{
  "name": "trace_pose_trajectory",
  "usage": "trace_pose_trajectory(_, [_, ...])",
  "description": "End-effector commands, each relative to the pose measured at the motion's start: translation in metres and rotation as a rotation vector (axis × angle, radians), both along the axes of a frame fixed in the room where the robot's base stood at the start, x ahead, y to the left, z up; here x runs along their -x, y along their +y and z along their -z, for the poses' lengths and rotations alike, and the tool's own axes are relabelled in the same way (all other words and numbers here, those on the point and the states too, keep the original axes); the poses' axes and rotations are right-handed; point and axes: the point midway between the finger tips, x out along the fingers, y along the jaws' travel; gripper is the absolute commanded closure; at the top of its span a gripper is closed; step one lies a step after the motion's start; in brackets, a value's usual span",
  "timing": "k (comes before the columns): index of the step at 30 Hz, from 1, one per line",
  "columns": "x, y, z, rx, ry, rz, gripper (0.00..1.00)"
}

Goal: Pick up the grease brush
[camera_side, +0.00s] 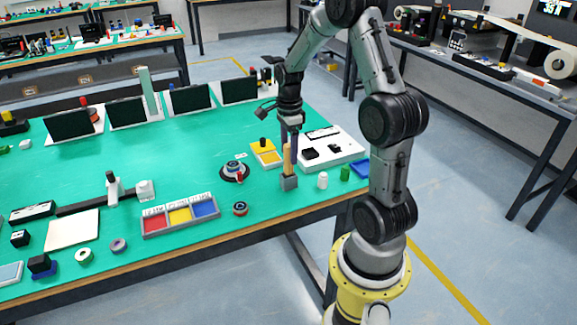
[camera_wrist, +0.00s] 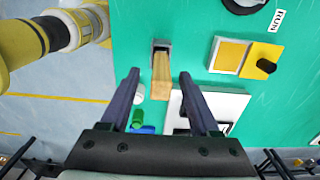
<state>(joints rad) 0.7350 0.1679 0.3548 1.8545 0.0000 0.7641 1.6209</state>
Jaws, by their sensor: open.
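The grease brush (camera_side: 288,163) has a light wooden handle and stands upright in a small grey holder (camera_side: 288,183) near the table's front edge. In the wrist view the brush (camera_wrist: 161,78) lies between the two finger lines, a little beyond the fingertips, with the holder's grey edge at its far end. My gripper (camera_side: 290,142) is right at the upper handle in the side view, fingers pointing down. In the wrist view my gripper (camera_wrist: 159,75) is open, with a finger on each side of the handle and visible gaps. The brush's lower end is hidden in the holder.
A white tray with black parts (camera_side: 330,149) lies just right of the brush. A yellow two-part box (camera_side: 266,155) is behind it. A white bottle (camera_side: 322,181) and a green cylinder (camera_side: 345,173) stand to the right. A round device (camera_side: 234,172) stands to the left.

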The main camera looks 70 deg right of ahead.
Motion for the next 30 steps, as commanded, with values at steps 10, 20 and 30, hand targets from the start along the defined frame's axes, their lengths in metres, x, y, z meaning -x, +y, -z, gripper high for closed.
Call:
trace_pose_trajectory(10, [-0.001,0.001,0.032,-0.001,0.001,0.0,0.38])
trace_pose_trajectory(20, [-0.001,0.0,0.032,0.0,0.0,0.0,0.66])
trace_pose_trajectory(30, [-0.002,0.0,0.032,0.0,0.0,0.0,1.0])
